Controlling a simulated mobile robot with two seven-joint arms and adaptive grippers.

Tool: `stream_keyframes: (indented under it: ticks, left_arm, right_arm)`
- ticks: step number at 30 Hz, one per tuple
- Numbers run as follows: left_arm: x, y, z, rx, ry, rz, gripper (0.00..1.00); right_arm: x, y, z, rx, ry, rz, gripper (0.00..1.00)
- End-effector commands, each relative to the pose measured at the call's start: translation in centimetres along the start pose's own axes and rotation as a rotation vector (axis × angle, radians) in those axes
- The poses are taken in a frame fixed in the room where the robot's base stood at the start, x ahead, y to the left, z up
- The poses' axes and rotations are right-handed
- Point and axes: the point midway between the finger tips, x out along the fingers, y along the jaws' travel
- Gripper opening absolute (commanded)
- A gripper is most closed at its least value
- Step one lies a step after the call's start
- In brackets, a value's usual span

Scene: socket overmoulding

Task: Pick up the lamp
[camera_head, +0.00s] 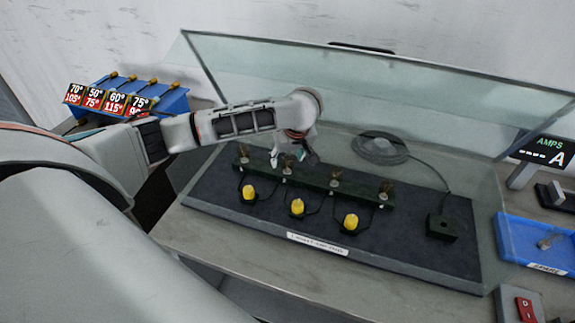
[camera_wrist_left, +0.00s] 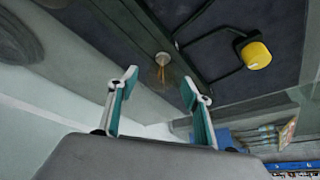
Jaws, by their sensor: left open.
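Several small clear lamps stand in a row along a dark green bar, among them a left lamp (camera_head: 243,152), a lamp (camera_head: 336,179) and a right lamp (camera_head: 385,188). My left gripper (camera_head: 292,158) reaches over the bar from behind, near the second lamp from the left. In the left wrist view the open gripper (camera_wrist_left: 158,88) has its two fingers apart, with a lamp (camera_wrist_left: 162,62) showing beyond the gap between them. Its orange filament shows; the fingers do not appear to touch it. My right gripper is not in view.
The dark board (camera_head: 400,250) carries yellow caps (camera_head: 297,207) in front of the bar, also in the wrist view (camera_wrist_left: 257,55). Glass panels (camera_head: 400,85) rise behind. A blue tray (camera_head: 515,240) with a small part and an amps display (camera_head: 545,150) stand right; a blue rack (camera_head: 172,103) stands left.

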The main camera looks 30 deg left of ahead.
Motion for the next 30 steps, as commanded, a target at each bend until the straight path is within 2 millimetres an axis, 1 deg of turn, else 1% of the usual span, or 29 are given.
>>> stream_keyframes:
  ticks: [1,4,7,13,14,15,17,18,30]
  left_arm:
    - [0.9,-0.1,0.4,0.002,-0.004,-0.005,0.49]
    - [1.8,-0.1,0.3,0.003,-0.003,-0.003,0.49]
    - [2.1,0.0,0.3,0.003,-0.003,-0.002,0.49]
    - [2.1,0.0,0.3,0.004,-0.003,-0.001,0.49]
    - [2.1,0.0,0.3,0.004,-0.003,-0.001,0.41]
    - [2.1,0.0,0.3,0.004,-0.003,-0.001,0.31]
    - [2.1,0.0,0.3,0.004,-0.003,-0.001,0.16]
    - [2.1,0.0,0.3,0.004,-0.003,-0.001,0.12]
    - [1.8,0.0,0.2,0.003,-0.001,-0.001,0.12]
  right_arm:
    - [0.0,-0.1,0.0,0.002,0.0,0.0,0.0]
    - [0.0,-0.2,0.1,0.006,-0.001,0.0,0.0]
    - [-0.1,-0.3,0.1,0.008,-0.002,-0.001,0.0]
    - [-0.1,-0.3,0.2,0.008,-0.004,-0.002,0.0]
    - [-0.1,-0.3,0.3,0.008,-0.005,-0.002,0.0]
    - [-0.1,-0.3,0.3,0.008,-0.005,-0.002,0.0]
    - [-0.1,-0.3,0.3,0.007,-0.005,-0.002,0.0]
    - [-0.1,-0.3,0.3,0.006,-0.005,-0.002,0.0]
    - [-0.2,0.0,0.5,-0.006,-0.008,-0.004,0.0]
